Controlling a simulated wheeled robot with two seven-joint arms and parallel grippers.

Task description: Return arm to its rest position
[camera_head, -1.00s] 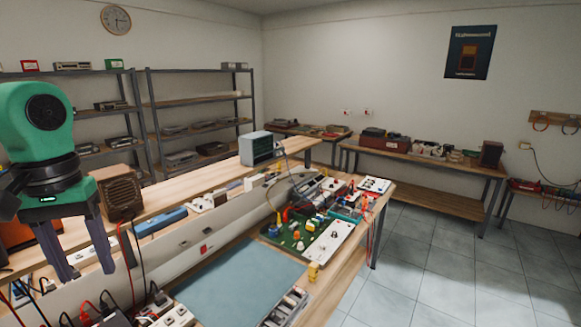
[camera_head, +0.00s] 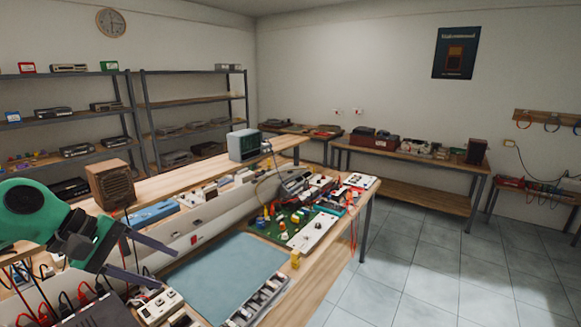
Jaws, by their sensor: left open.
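My left arm comes in from the left edge, green with dark grey fingers. My left gripper (camera_head: 154,262) is open and empty, its two fingers pointing right and a little down. It shows above the left part of the workbench, in front of the long pale panel along the bench. I see nothing between the fingers. My right gripper is not in view.
A brown wooden radio (camera_head: 110,185) and a grey instrument (camera_head: 244,145) stand on the raised shelf. Tiled floor (camera_head: 430,270) on the right is clear.

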